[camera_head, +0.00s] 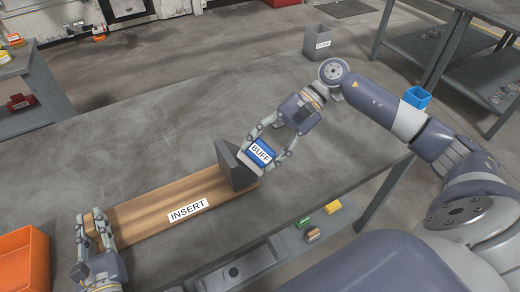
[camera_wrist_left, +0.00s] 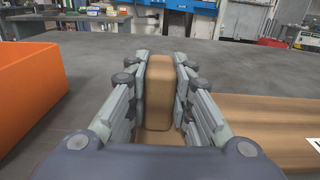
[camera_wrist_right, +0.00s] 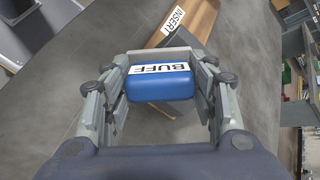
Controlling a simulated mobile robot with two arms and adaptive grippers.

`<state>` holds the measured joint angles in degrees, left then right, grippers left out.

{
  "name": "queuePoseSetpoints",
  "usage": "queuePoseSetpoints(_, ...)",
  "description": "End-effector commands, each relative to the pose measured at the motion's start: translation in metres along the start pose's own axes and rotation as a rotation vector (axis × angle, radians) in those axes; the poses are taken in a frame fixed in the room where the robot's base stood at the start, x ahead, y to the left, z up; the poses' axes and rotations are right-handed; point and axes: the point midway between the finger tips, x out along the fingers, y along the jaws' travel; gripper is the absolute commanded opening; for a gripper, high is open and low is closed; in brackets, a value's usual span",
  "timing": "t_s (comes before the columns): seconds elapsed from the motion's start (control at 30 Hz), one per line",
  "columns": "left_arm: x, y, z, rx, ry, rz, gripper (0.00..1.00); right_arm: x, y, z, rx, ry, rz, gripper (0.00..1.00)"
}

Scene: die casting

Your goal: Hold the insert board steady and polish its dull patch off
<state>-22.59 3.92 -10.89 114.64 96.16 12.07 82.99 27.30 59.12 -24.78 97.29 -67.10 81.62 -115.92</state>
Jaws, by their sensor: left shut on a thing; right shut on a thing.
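The insert board (camera_head: 150,218), a long wooden board labelled INSERT, lies on the grey table. My left gripper (camera_head: 94,230) is shut on a block-like wooden part at the board's left end, which shows between the fingers in the left wrist view (camera_wrist_left: 159,85). My right gripper (camera_head: 266,148) is shut on the blue buff block (camera_head: 260,153), labelled BUFF. A dark grey block (camera_head: 232,168) stands at the board's right end, next to the buff. I cannot tell whether the buff touches the board. No dull patch can be made out; the right end is partly hidden.
An orange bin (camera_head: 24,262) stands left of my left gripper. The table (camera_head: 130,140) is clear behind the board. A lower shelf at the front holds small green and yellow items (camera_head: 332,206). A grey bin (camera_head: 318,42) and a blue bin (camera_head: 417,97) stand farther off.

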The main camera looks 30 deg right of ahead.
Motion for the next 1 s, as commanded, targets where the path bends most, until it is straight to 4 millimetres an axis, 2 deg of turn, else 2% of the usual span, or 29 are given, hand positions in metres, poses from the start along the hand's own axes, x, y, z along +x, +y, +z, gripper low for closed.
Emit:
queuePoseSetpoints(0.03, -0.002, -0.002, -0.008, -0.003, 0.014, -0.005, 0.00, -0.007, -0.001, -0.001, 0.000, 0.005, -0.002, 0.34)
queuePoseSetpoints(0.43, -0.002, -0.001, -0.008, -0.003, 0.014, -0.003, 0.00, -0.046, -0.002, -0.001, -0.003, 0.008, -0.007, 0.34)
queuePoseSetpoints(0.87, -0.002, -0.001, -0.008, -0.003, 0.015, -0.002, 0.00, -0.051, -0.002, -0.001, -0.003, 0.008, -0.007, 0.34)
queuePoseSetpoints(1.0, -0.002, -0.001, -0.007, -0.003, 0.015, -0.002, 0.00, -0.059, -0.002, -0.001, -0.002, 0.010, -0.007, 0.34)
